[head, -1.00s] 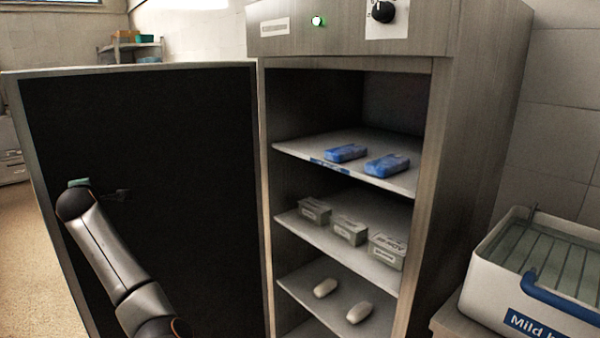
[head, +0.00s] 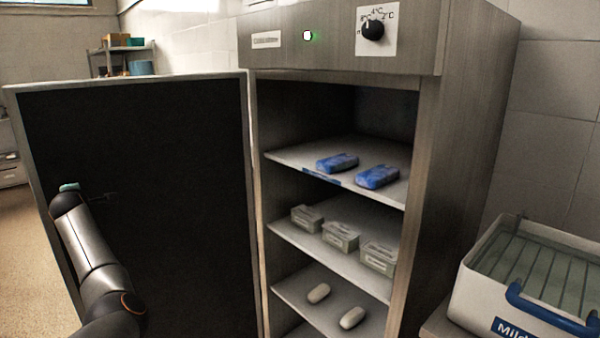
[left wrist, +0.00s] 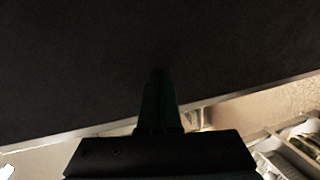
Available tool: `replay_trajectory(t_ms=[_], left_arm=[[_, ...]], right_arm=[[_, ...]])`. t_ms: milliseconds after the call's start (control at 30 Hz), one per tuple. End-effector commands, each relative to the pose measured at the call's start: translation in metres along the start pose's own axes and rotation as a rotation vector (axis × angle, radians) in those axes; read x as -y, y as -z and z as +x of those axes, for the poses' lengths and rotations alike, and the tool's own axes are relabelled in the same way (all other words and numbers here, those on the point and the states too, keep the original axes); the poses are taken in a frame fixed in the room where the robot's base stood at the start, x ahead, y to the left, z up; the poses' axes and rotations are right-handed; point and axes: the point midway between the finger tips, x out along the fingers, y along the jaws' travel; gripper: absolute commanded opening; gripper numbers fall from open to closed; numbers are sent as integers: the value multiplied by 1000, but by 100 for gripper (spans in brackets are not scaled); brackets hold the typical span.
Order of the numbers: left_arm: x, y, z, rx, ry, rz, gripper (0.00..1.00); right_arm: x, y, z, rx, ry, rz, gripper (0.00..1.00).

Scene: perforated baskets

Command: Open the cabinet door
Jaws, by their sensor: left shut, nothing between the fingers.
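The cabinet (head: 465,130) stands in the middle of the head view with its front open. Its door (head: 150,200) is swung wide to the left, dark inner face showing, with a pale frame. My left arm reaches up in front of that inner face. My right gripper is not seen.
Cabinet shelves hold blue packs (head: 337,163), grey boxes (head: 340,236) and white oval items (head: 318,293). A control knob (head: 373,30) is on the top panel. A white basket (head: 500,290) with a blue handle stands at the right. Floor (head: 25,230) shows left of the door.

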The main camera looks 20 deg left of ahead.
Motion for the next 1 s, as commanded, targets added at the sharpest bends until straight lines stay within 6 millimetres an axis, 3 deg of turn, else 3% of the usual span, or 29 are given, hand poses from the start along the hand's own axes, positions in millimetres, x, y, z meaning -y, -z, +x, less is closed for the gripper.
replay_trajectory(t_ms=[233, 1000], left_arm=[[0, 0, -8, 0, 1, 0, 0], [2, 4, -102, 0, 1, -1, 0]], right_arm=[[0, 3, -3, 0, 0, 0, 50], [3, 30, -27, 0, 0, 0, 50]])
